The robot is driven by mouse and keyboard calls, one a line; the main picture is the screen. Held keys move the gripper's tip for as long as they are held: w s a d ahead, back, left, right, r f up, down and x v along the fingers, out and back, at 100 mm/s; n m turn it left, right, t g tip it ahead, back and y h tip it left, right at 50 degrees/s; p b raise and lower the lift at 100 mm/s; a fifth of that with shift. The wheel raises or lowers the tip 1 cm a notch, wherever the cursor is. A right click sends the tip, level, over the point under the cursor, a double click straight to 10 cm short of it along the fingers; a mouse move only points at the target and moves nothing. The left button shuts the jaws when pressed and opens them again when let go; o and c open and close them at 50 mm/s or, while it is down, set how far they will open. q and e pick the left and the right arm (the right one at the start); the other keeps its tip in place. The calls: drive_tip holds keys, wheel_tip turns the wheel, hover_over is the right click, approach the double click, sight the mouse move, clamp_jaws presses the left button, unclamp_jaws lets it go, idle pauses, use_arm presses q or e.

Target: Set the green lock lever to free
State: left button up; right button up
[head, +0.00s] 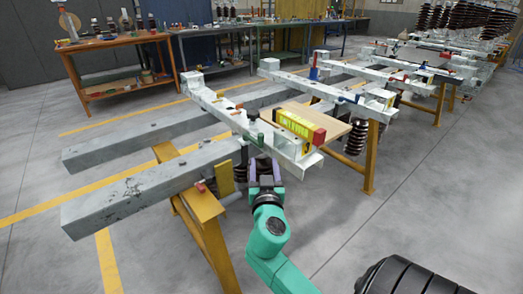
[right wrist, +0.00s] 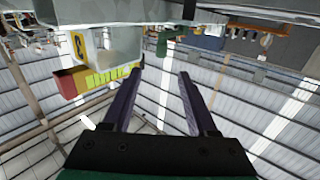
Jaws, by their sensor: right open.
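The nearest isolator frame is a pale beam (head: 222,108) running toward me. A small green lever (head: 261,139) stands near its front end, left of a yellow labelled box. In the right wrist view a dark green piece, apparently the same lever (right wrist: 163,44), lies just beyond and between my fingertips. My right gripper (head: 265,168) is open, its two purple fingers pointing at the frame's near end. It also shows in the right wrist view (right wrist: 161,73) with nothing between the fingers. Whether a finger touches the lever, I cannot tell. The lever's exact setting is unclear.
The yellow box (head: 294,125) with a red block (head: 319,136) sits close right of the lever. Yellow trestles (head: 205,215) and grey beams (head: 130,195) stand at left. More isolator frames (head: 350,90) line up behind.

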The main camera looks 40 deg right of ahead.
sight(261, 139)
drive_tip(key=p+x, duration=0.1)
drive_tip(key=x, duration=1.2)
drive_tip(key=shift+w+r+p, duration=0.15)
drive_tip(key=shift+r+p, duration=0.05)
drive_tip(key=shift+p, duration=0.15)
drive_tip(key=shift+w+d, duration=0.35)
drive_tip(key=shift+w, duration=0.1)
use_arm(q)
drive_tip(key=s, duration=0.3)
drive_tip(key=shift+s+a, duration=0.3)
drive_tip(key=shift+a, duration=0.1)
use_arm(e)
clamp_jaws()
drive_tip(key=shift+f, duration=0.15)
